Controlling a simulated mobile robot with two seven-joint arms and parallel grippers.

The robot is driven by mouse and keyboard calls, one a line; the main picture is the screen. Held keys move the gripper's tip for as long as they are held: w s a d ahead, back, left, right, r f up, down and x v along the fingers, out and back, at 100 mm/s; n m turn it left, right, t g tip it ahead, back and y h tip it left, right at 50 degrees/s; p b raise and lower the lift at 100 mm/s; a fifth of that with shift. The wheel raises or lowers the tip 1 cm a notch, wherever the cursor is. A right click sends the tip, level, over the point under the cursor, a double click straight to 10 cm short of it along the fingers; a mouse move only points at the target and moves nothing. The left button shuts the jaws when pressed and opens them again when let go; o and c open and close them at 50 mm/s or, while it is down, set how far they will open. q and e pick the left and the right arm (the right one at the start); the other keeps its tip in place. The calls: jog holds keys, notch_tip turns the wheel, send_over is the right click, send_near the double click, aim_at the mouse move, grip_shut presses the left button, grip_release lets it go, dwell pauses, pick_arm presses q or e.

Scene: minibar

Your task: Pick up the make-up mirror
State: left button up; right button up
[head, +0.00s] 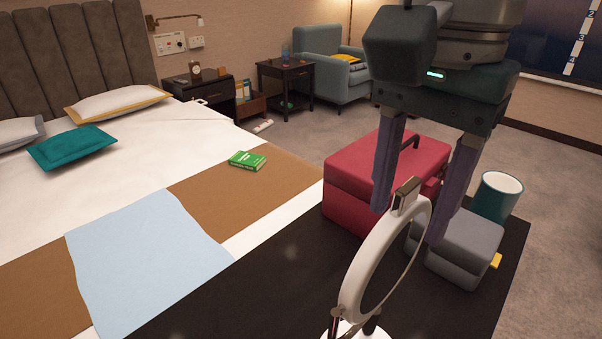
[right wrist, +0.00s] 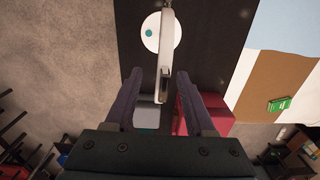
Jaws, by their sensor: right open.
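The make-up mirror (head: 366,258) stands upright on a dark tabletop (head: 262,300) in the head view. It has a white ring frame, a small brown-grey block at its top and a white round base cut off by the lower edge. My right gripper (head: 409,226) points down over it, open, with one purple finger on each side of the mirror's top. In the right wrist view, the mirror (right wrist: 165,50) is seen edge-on between the open fingers, apart from both, with its round white base (right wrist: 151,33) beyond. My left gripper is not in view.
A red case (head: 355,172) with a dark handle stands just behind the mirror. A grey box (head: 470,240) and a teal cup (head: 494,204) are to its right. A bed with a green book (head: 247,161) is on the left. The tabletop left of the mirror is clear.

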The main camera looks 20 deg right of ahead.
jog(key=f, duration=0.3)
jog(key=shift+a+f, duration=0.25)
jog(key=shift+c, duration=0.2)
grip_shut()
jog(key=shift+w+r, duration=0.1)
dwell(0.9)
